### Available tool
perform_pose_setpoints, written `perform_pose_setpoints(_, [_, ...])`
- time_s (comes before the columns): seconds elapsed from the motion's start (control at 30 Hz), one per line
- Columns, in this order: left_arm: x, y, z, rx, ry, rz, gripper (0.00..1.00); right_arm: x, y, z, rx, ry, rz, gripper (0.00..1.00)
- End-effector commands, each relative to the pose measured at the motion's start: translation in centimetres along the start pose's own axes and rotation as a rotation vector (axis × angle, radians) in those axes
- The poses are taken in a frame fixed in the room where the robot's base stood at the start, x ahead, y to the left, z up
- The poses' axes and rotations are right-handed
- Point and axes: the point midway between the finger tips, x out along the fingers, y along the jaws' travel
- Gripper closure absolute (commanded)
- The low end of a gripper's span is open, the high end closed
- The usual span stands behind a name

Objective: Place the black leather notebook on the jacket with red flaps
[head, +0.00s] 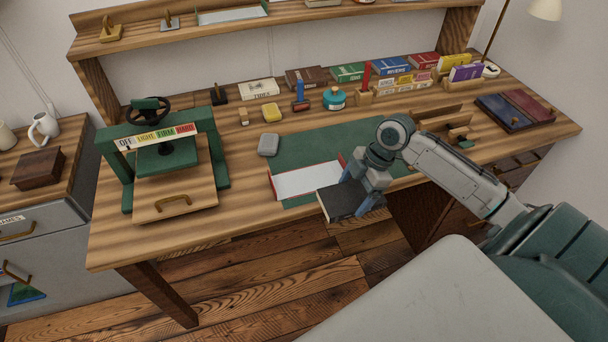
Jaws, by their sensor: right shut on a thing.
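The black leather notebook (341,201) is held in my right gripper (369,198), whose blue fingers are shut on its right part. The notebook is at the front edge of the desk, overlapping the right part of the jacket in the picture. I cannot tell whether it touches the jacket. My left gripper is not in view.
A green press (152,137) stands at the left of the desk (247,218). A grey block (268,145) lies behind the jacket. Books, a teal bottle (334,98) and stamps line the back. The green mat (312,146) is mostly clear.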

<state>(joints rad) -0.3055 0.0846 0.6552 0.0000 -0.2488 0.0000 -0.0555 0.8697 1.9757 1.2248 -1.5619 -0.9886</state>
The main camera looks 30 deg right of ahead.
Motion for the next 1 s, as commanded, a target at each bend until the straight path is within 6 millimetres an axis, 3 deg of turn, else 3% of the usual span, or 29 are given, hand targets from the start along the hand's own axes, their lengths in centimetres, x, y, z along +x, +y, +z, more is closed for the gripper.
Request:
perform_pose_setpoints(0.23, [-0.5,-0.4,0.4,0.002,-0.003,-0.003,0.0,0.4,2.5,-1.2,0.0,0.009,0.001,0.43])
perform_pose_setpoints(0.7, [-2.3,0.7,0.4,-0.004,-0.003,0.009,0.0,2.9,12.4,-4.8,-0.001,0.006,-0.001,0.43])
perform_pose_setpoints(0.83, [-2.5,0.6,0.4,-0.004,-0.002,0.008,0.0,3.4,14.1,-5.2,0.0,0.004,-0.001,0.43])
perform_pose_setpoints(1.0, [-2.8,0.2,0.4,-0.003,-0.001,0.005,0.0,4.0,14.6,-5.1,-0.001,0.0,-0.002,0.43])
